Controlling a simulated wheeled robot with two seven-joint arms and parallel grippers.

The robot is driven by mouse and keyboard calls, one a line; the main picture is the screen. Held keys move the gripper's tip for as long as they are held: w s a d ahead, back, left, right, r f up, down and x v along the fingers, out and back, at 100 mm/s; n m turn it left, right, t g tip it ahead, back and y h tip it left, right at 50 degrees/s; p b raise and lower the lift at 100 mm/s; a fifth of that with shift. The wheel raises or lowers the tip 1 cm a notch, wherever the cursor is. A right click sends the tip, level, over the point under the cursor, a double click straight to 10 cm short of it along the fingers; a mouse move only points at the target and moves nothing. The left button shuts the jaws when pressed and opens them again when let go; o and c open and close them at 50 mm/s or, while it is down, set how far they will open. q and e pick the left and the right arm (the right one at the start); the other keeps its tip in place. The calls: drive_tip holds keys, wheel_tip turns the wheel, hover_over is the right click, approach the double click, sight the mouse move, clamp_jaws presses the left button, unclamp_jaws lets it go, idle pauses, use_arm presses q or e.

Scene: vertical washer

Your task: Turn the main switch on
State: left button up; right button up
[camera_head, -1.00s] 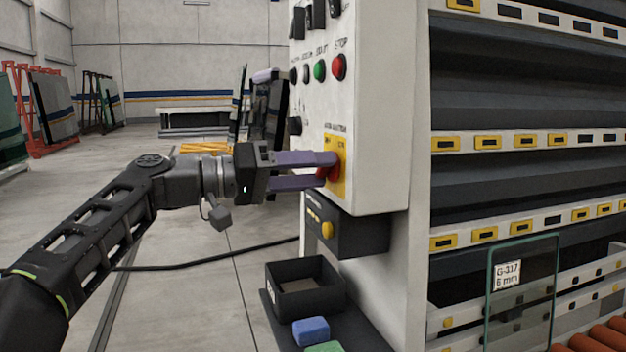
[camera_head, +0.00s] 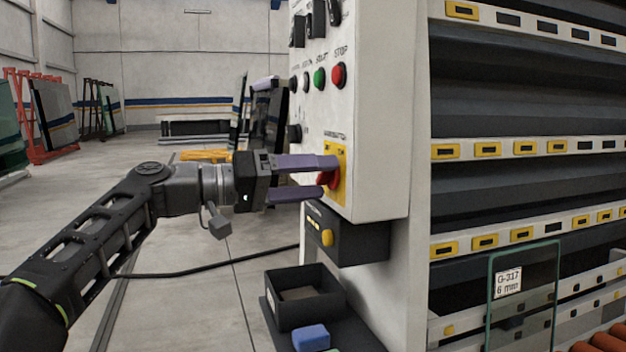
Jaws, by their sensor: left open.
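The main switch (camera_head: 328,179) is a red rotary knob on a yellow plate (camera_head: 342,170), low on the front of the white control panel (camera_head: 367,120). My left gripper (camera_head: 330,177) comes in from the left with its two purple fingers open, one above the other. Its fingertips are at the red knob, which shows between and just past them. I cannot tell whether the fingers touch the knob. The upper finger hides part of the knob and plate. My right gripper is not in view.
Above the switch are a red stop button (camera_head: 339,75), a green button (camera_head: 319,78) and black knobs. Below are a dark box with a yellow button (camera_head: 327,237), a black open bin (camera_head: 304,297) and a blue block (camera_head: 311,337). A glass pane (camera_head: 522,300) stands at right.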

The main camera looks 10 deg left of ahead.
use_arm(q)
drive_tip(key=v, duration=0.7)
drive_tip(key=shift+s+a, duration=0.2)
drive_tip(key=shift+a, duration=0.15)
